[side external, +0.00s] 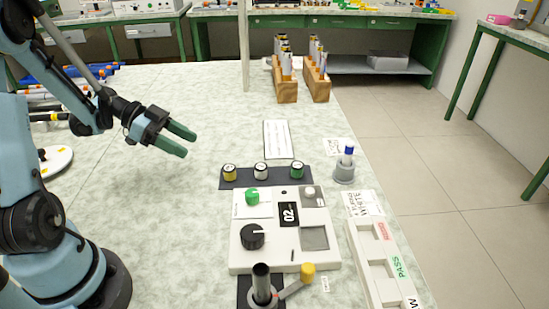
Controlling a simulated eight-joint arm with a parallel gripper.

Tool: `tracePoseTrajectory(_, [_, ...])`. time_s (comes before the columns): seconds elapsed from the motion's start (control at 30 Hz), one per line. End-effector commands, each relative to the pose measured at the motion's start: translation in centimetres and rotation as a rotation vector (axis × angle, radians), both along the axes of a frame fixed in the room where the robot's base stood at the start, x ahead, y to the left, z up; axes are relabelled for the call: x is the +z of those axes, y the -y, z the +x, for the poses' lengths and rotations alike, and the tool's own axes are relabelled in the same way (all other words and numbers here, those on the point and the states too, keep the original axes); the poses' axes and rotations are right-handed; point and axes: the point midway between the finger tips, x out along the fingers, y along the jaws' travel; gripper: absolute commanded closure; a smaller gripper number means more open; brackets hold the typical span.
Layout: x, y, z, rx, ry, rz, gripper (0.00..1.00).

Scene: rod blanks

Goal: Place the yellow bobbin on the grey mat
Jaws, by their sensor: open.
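The yellow bobbin (229,173) stands upright at the left end of a dark strip (245,183), in a row with a white bobbin (261,171) and a green bobbin (297,170). A flat grey square (314,238), which looks like the grey mat, lies at the right side of the white console (268,262); nothing stands on it. My gripper (187,143) is open and empty, with green fingers, above the table to the upper left of the yellow bobbin and apart from it.
The console carries a green knob (252,196), a black knob (252,236) and a display. In front are a dark post (261,280) and a yellow-tipped lever (307,271). A white tray (378,265) lies right. Wooden racks (287,90) stand behind.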

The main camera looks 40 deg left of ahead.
Motion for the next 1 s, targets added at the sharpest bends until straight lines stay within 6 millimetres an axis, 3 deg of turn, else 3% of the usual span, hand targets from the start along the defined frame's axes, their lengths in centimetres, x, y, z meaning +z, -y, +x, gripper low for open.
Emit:
tracePoseTrajectory(0.23, [1.7,5.1,1.1,0.174,-0.316,0.083,0.41])
tracePoseTrajectory(0.5, [3.2,9.7,-0.1,0.475,-0.513,0.223,0.41])
tracePoseTrajectory(0.8, [5.0,12.8,-2.3,0.79,-0.457,0.285,0.41])
tracePoseTrajectory(1.0, [5.9,13.8,-3.0,0.893,-0.376,0.254,0.41])
